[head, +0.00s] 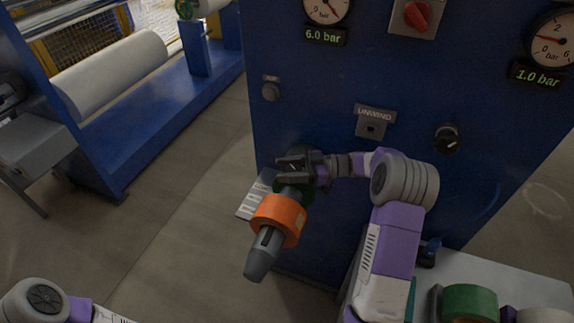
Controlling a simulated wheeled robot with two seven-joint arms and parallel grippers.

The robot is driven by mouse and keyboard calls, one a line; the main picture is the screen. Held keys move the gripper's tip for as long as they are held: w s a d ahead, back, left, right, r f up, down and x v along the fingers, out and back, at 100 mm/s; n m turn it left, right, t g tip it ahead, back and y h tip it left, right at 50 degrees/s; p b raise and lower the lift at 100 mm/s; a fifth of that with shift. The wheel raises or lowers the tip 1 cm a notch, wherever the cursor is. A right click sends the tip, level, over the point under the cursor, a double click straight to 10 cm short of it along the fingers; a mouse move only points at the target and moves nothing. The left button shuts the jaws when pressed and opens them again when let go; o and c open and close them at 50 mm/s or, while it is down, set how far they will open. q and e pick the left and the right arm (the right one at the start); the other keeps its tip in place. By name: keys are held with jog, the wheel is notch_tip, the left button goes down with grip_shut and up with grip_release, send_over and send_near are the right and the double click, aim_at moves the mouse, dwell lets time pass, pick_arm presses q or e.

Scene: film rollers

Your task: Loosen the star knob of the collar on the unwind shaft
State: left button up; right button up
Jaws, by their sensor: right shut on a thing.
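The grey unwind shaft (262,255) sticks out from the blue cabinet toward me, its tapered end low and left. An orange ring or roll (273,222) sits around it. Behind that, a dark green collar-like part (307,194) shows partly, close to the cabinet. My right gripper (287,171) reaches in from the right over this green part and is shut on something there. The fingers cover what they hold, so I cannot make out the star knob's shape. My left gripper is out of view; only part of my left arm shows at the lower left.
The blue cabinet (330,100) carries gauges, a red switch (416,14), an UNWIND plate (374,122) and a black knob (447,138). A bench (500,270) at the lower right holds a green roll (469,303). A white roller (110,72) stands left. Floor between is clear.

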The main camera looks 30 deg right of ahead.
jog(key=shift+g, duration=0.3)
jog(key=o, duration=1)
jog(key=shift+c, duration=0.2)
